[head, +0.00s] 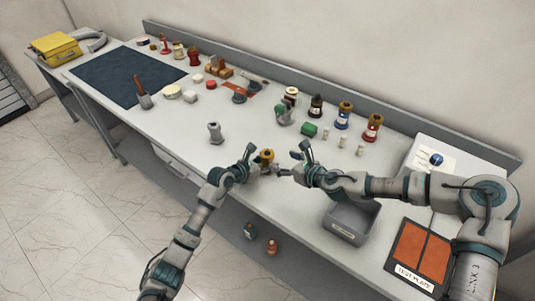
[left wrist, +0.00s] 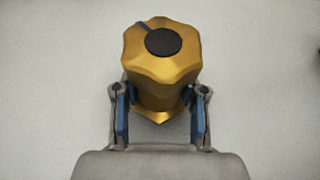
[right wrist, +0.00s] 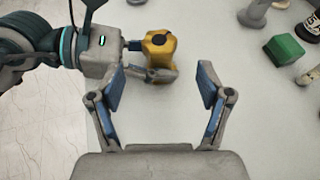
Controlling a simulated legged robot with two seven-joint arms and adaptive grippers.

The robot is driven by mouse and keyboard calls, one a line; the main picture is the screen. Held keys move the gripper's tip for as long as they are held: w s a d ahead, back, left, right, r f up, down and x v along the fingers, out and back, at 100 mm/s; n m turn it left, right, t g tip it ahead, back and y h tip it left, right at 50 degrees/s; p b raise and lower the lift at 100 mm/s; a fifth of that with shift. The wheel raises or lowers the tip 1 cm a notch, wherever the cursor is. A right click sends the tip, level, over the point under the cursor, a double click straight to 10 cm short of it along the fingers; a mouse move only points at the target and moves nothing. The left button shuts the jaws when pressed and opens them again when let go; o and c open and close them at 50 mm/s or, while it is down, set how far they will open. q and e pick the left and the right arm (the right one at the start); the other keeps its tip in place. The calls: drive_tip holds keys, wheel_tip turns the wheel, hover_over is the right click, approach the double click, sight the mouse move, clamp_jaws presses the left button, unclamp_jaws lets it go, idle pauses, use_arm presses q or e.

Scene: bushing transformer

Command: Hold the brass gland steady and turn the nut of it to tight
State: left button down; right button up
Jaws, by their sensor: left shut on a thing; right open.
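The brass gland (head: 267,156) is upright at the front of the workbench, with its lobed nut on top. In the left wrist view the nut (left wrist: 161,52) has a black round centre and a dark blue mark near its upper left edge. My left gripper (left wrist: 160,108) is shut on the gland's body below the nut. My right gripper (right wrist: 165,88) is open and empty. In the right wrist view the gland (right wrist: 159,46) stands beyond its fingertips, apart from them. In the head view my right gripper (head: 290,163) is just right of the gland.
A grey bin (head: 350,222) sits at the bench's front edge, under my right arm. A green block (head: 308,129) and several small bottles stand behind the grippers. A grey fitting (head: 215,133) stands to the left.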

sight(269, 155)
drive_tip(key=x, duration=0.9)
drive_tip(key=shift+a+f, duration=0.1)
drive_tip(key=shift+a, duration=0.05)
drive_tip(key=c, duration=1.2)
